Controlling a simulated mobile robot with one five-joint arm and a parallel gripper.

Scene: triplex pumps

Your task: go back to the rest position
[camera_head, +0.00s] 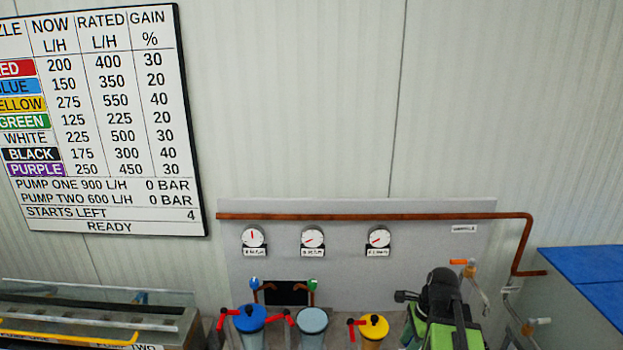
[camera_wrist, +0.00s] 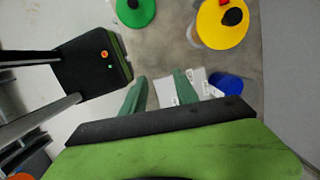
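My gripper, at the end of my green and black arm, shows in the wrist view with two green fingers (camera_wrist: 161,84) that stand apart. White tags (camera_wrist: 166,92) show between and beside the fingers, and I see nothing clearly held. In the head view the arm is at the lower right, in front of the grey panel (camera_head: 380,270) and right of the yellow-topped vessel (camera_head: 374,328). The fingertips cannot be made out there.
A blue-topped vessel (camera_head: 249,318) and a grey-blue one (camera_head: 312,321) stand left of the yellow one. Three gauges (camera_head: 312,238) hang under a copper pipe (camera_head: 370,216). The wall board (camera_head: 100,130) reads READY. Blue-topped surfaces (camera_head: 585,264) are at right. The wrist view shows a green disc (camera_wrist: 135,10).

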